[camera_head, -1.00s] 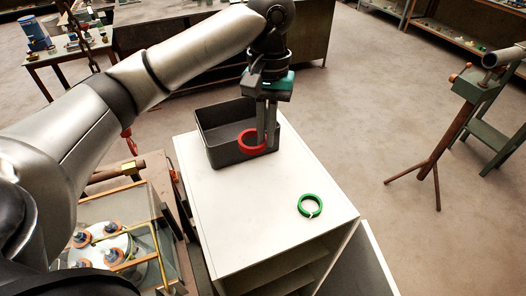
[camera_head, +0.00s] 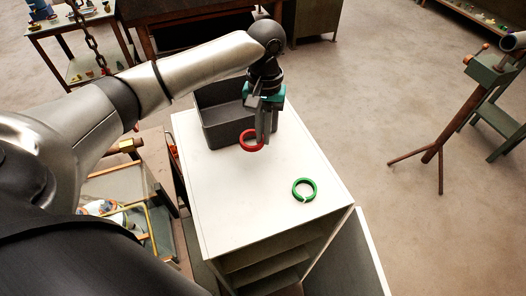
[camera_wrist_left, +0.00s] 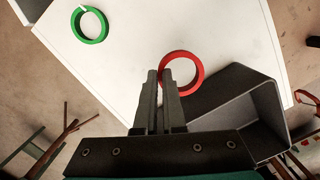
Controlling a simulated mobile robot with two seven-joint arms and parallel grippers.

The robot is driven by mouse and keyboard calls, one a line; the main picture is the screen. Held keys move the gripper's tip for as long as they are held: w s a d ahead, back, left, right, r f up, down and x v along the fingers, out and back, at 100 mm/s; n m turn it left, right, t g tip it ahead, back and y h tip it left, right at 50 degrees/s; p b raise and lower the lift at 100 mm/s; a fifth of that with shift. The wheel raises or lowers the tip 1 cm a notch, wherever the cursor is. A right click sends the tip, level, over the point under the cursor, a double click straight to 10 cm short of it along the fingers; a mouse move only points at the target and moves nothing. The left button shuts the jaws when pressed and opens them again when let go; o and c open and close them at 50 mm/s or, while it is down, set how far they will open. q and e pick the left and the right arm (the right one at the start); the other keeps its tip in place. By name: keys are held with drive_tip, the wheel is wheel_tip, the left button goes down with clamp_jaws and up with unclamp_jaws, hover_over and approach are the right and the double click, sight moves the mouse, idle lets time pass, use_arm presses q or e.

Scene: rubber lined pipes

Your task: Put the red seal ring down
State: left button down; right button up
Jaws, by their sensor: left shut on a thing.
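The red seal ring (camera_head: 245,142) is in the jaws of my left gripper (camera_head: 265,141), in front of the grey bin on the white cabinet. The left wrist view shows the red ring (camera_wrist_left: 202,70) gripped at its edge by the two fingers (camera_wrist_left: 166,75). Whether the ring touches the white top is hard to tell. A green ring (camera_head: 314,189) with a small pale tag lies on the white top, nearer the front right. It also shows at the upper left of the left wrist view (camera_wrist_left: 101,27). My right gripper is out of view.
The dark grey open bin (camera_head: 207,124) stands at the back of the white cabinet top (camera_head: 225,205), close behind the red ring. The top is bare around the green ring. A pipe stand (camera_head: 440,140) is on the floor at the right.

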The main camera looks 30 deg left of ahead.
sight(263, 161)
use_arm(q)
drive_tip(key=shift+f, duration=3.35)
drive_tip(key=shift+f, duration=0.1)
drive_tip(key=c, duration=1)
unclamp_jaws()
